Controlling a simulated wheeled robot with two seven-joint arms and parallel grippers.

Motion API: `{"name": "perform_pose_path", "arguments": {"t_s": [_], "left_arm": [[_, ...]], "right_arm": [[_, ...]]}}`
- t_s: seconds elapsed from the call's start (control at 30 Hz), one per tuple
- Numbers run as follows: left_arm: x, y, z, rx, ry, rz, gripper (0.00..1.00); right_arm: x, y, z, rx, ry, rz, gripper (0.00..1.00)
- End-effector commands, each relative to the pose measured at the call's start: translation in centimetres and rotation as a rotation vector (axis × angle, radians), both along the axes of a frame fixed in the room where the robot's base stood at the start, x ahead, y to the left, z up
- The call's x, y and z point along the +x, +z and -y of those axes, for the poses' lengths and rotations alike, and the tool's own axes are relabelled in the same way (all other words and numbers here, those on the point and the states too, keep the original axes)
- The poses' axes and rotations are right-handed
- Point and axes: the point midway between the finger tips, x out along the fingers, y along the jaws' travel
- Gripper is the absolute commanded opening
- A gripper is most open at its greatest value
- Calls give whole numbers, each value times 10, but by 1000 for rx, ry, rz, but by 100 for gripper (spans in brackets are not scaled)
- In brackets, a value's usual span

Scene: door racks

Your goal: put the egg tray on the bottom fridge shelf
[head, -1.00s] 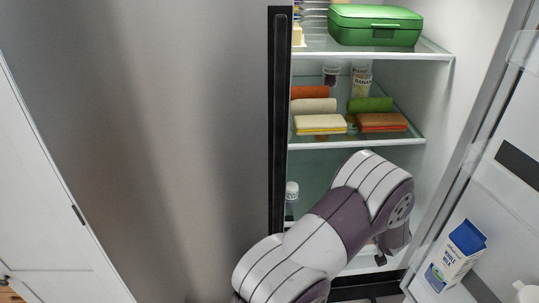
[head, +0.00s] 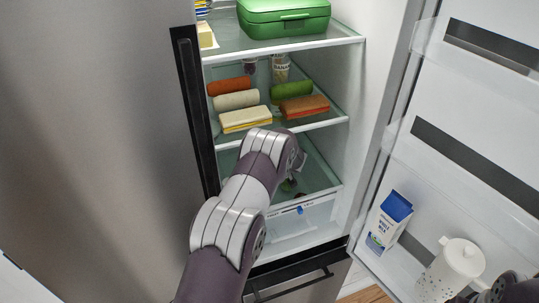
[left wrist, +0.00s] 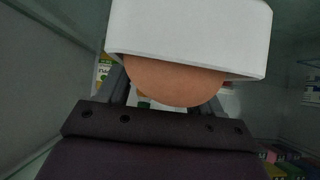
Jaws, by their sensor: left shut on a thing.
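The egg tray (left wrist: 190,35) shows in the left wrist view as a white body with a brown, rounded, egg-like surface at its lower edge. My left gripper (left wrist: 165,95) is shut on it; the fingers are partly hidden by it. The bottom fridge shelf (head: 319,178) is a glass plate above a clear drawer, partly covered by my arm. My right gripper is not in view; only a dark piece of my right arm shows at the lower right corner.
The shelf above holds orange, cream and green rolls (head: 292,90) and sandwiches (head: 302,107). A green box (head: 283,18) is on the upper shelf. The open door at right holds a milk carton (head: 388,222) and a white jug (head: 452,268). The fridge's right wall stands close to my arm.

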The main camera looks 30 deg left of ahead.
Motion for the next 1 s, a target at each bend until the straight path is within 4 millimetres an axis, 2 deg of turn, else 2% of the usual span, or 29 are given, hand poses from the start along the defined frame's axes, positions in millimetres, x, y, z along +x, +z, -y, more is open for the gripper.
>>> {"name": "perform_pose_path", "arguments": {"t_s": [0.17, 0.43, 0.83, 0.87, 0.9, 0.93, 1.0], "left_arm": [[9, 1, -11, 0, -1, 1, 29], [8, -30, -9, 1, 0, 1, 29], [8, -40, -9, 1, 0, 2, 29], [8, -40, -9, 0, 0, 2, 69], [8, -39, -9, 0, 0, 2, 82], [8, -39, -9, 0, 0, 2, 91], [8, -39, -9, -1, 0, 1, 91]], "right_arm": [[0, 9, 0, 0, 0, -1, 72], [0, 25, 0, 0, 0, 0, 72], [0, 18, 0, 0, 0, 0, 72], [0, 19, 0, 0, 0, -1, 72], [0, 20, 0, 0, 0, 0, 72], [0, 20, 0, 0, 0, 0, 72], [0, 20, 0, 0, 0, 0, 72]]}}
